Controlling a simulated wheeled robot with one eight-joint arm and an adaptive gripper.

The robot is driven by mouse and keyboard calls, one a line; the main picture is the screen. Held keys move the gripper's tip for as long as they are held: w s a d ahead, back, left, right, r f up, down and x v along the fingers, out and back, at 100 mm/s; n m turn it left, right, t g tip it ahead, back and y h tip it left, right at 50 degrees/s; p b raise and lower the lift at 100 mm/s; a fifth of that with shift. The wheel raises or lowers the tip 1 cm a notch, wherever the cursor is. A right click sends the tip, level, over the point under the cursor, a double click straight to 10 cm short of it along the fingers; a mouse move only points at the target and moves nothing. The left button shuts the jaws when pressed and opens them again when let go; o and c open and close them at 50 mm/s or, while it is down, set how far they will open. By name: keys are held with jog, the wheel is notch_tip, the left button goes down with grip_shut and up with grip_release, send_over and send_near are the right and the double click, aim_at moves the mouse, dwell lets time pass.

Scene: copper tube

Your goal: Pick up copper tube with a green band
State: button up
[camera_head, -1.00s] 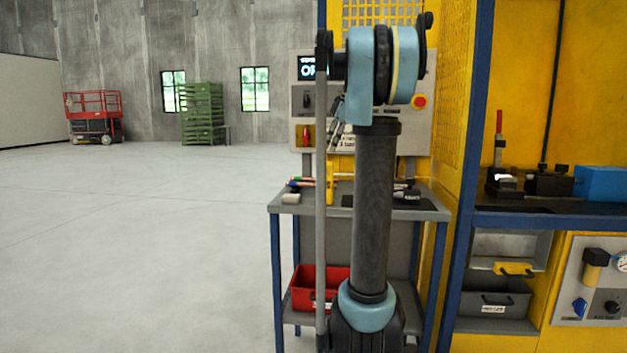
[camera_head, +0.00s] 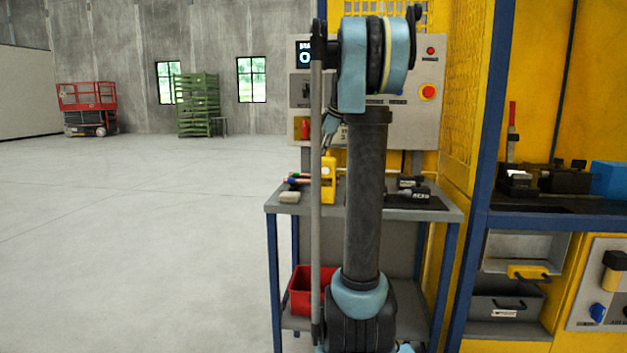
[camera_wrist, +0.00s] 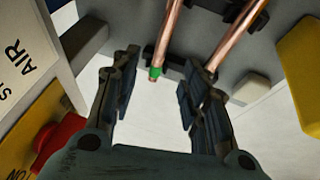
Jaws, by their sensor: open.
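In the wrist view, the copper tube with a green band (camera_wrist: 168,40) runs down from the top edge. Its green band (camera_wrist: 155,72) is close to its near end. My gripper (camera_wrist: 160,92) is open, with one finger on each side of that end. The tube lies in the gap in the picture; I see no contact, and the depth between them is hard to tell. A second copper tube (camera_wrist: 236,45) runs beside it on the right, past the right finger, with no band showing.
Dark supports (camera_wrist: 248,14) sit by the tubes. A red knob on a yellow box (camera_wrist: 62,140) is left of the gripper; a yellow block (camera_wrist: 304,62) is at right. The head view shows a grey bench (camera_head: 285,207), a red bin (camera_head: 301,290) and a yellow-framed workstation (camera_head: 540,85). Floor at left is clear.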

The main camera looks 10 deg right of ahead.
aim_at(311, 174)
jog(key=x, duration=0.9)
jog(key=shift+s, duration=0.1)
jog(key=shift+r, duration=0.1)
grip_shut()
